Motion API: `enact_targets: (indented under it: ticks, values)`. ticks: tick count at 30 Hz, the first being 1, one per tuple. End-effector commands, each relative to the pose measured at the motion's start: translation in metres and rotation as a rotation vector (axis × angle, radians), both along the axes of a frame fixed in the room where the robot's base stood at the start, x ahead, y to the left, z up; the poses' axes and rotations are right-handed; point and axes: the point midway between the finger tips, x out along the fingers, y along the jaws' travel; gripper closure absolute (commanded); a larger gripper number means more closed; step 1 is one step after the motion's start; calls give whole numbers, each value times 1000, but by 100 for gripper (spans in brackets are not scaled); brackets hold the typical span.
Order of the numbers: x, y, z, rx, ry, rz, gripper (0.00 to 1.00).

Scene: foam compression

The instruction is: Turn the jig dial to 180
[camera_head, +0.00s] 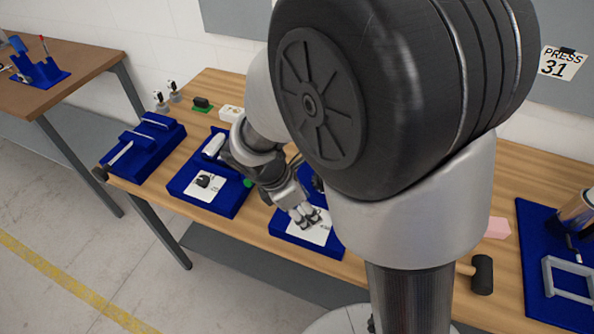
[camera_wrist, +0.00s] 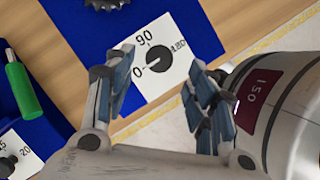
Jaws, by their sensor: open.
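The jig dial (camera_wrist: 158,56) is a round black knob on a white plate (camera_wrist: 176,74) marked 0, 90 and 180, in the wrist view. A faint pale line on the knob seems to point toward 0. The plate lies on a blue jig base (camera_wrist: 205,42). My gripper (camera_wrist: 160,92) is open and empty, with one blue-padded finger on each side of the dial in the picture. In the head view my gripper (camera_head: 308,217) is over the white plate (camera_head: 316,235) on its blue base (camera_head: 296,241), and the fingers hide the dial. I cannot tell whether they touch it.
Another blue base (camera_head: 222,206) with a black knob (camera_head: 205,181) stands to the left on the wooden bench (camera_head: 240,229). A blue fixture (camera_head: 140,151) is farther left. A mallet (camera_head: 482,274) and pink block (camera_head: 497,228) lie right.

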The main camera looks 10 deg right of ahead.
Motion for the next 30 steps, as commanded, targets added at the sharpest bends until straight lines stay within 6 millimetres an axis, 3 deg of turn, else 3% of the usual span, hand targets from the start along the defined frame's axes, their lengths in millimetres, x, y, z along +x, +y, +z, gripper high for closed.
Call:
enact_targets:
  ticks: [1, 7, 19, 30]
  values:
    - [0, -4, -13, 0, 3, 0, 49]
    - [2, -14, -35, 0, 2, 0, 49]
    - [3, -16, -40, 1, -1, 0, 49]
    - [3, -16, -40, 1, -1, 0, 73]
